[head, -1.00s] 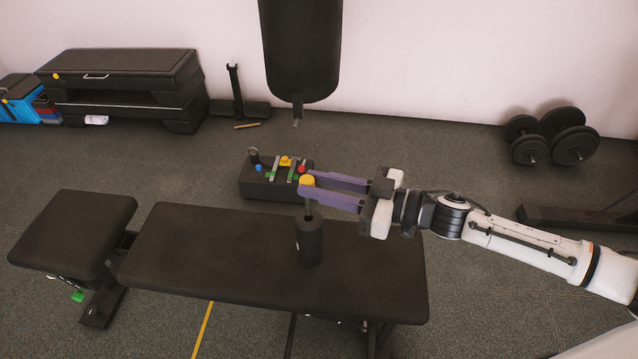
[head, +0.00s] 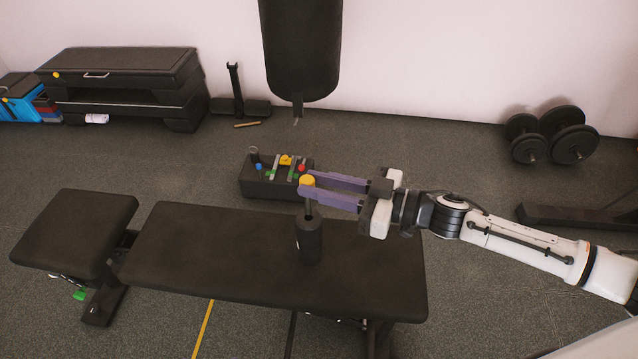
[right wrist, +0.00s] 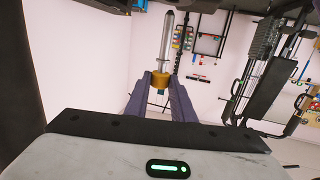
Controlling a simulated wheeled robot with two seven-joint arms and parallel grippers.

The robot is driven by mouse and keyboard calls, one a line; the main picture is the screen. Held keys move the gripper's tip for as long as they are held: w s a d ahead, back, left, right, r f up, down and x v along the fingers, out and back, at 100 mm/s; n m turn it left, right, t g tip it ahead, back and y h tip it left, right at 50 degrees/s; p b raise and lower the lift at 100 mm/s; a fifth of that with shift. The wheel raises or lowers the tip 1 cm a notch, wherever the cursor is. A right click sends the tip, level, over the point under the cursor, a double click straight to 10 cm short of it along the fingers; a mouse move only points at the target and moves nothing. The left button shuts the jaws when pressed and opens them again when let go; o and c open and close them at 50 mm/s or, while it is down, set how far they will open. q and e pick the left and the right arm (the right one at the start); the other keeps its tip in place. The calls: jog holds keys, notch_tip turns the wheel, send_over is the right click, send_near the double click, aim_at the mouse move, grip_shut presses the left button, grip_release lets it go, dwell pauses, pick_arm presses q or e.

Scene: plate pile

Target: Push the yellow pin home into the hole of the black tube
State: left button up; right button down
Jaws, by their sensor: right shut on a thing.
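The yellow pin (head: 307,181) has a yellow knob and a thin metal shaft that points down. My right gripper (head: 310,187), with purple fingers, is shut on the knob. The black tube (head: 308,243) stands upright on the bench, directly below the pin. In the head view the shaft's lower end meets the tube's top; I cannot tell whether it is in the hole. The right wrist view shows the pin (right wrist: 160,85) between the fingers with a long bare shaft; the tube is not clear there. My left gripper is not in view.
The black bench top (head: 200,255) is otherwise clear around the tube. Behind it on the floor is a dark box (head: 262,188) with coloured parts. A punching bag (head: 302,50) hangs behind, and dumbbells (head: 570,140) lie at the right back.

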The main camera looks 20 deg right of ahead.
aim_at(319, 221)
jog(key=shift+p, duration=0.65)
dwell(0.5)
jog(key=shift+f+b, duration=0.6)
jog(key=shift+f, duration=0.35)
jog(key=shift+f+b, duration=0.35)
jog(key=shift+f, duration=0.25)
jog(key=shift+f+b, duration=1)
jog(key=shift+f, duration=0.55)
jog(key=shift+f+b, duration=0.5)
jog(key=shift+f, duration=0.25)
jog(key=c, duration=1.4)
grip_release()
jog(key=shift+r, duration=0.1)
jog(key=shift+c, duration=0.2)
